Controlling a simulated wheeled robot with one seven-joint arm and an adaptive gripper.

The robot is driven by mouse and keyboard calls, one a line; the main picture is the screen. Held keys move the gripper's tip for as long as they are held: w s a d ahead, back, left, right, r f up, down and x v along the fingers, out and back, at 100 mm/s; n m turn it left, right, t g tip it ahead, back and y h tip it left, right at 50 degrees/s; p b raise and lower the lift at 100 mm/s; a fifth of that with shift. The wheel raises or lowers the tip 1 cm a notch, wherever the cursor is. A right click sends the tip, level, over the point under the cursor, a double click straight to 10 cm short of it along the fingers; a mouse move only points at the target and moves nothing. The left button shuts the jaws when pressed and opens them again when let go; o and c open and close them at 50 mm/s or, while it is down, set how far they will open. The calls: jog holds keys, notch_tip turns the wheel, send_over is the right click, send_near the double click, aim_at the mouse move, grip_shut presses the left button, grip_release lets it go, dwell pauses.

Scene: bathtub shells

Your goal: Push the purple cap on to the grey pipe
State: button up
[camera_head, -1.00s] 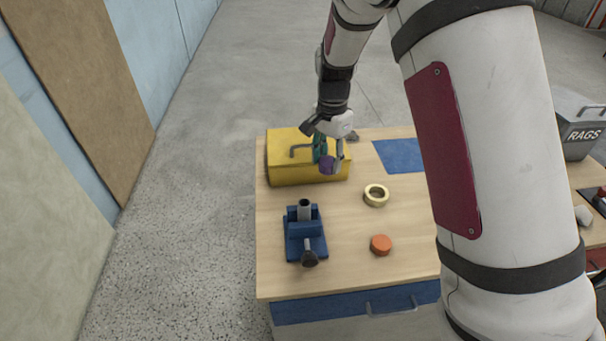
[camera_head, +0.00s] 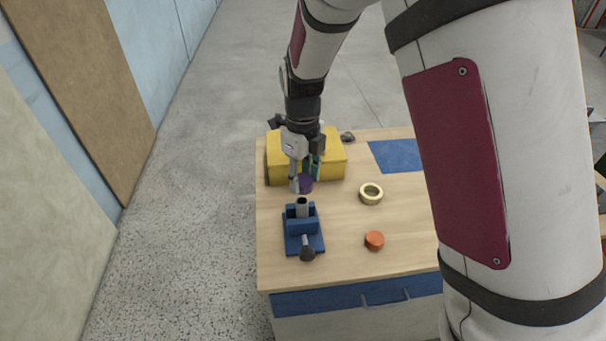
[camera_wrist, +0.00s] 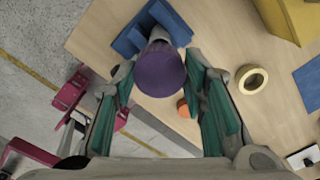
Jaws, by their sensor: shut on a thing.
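The purple cap (camera_head: 305,184) is held between the fingertips of my gripper (camera_head: 302,180), above the table. In the wrist view the cap (camera_wrist: 160,73) shows its round face between the green-padded fingers of my gripper (camera_wrist: 163,80). The grey pipe (camera_head: 302,204) stands upright in a blue vise (camera_head: 303,238) on the table. In the head view the cap is just behind and above the pipe's top, and I cannot tell the exact gap. In the wrist view the cap covers most of the pipe (camera_wrist: 158,36).
A yellow toolbox (camera_head: 330,165) stands behind the gripper. A pale yellow ring (camera_head: 371,194) and an orange cap (camera_head: 374,240) lie to the right of the vise. A blue mat (camera_head: 396,155) lies at the back right. The table between these is clear.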

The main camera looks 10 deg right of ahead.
aim_at(302, 200)
jog(key=shift+w+f+b, duration=0.1)
jog(key=shift+f+b, duration=0.9)
jog(key=shift+f, duration=1.15)
jog(key=shift+f+p, duration=0.1)
jog(key=shift+p, duration=0.5)
jog(key=shift+f, duration=1.05)
dwell(1.2)
jog(key=o, duration=1.5)
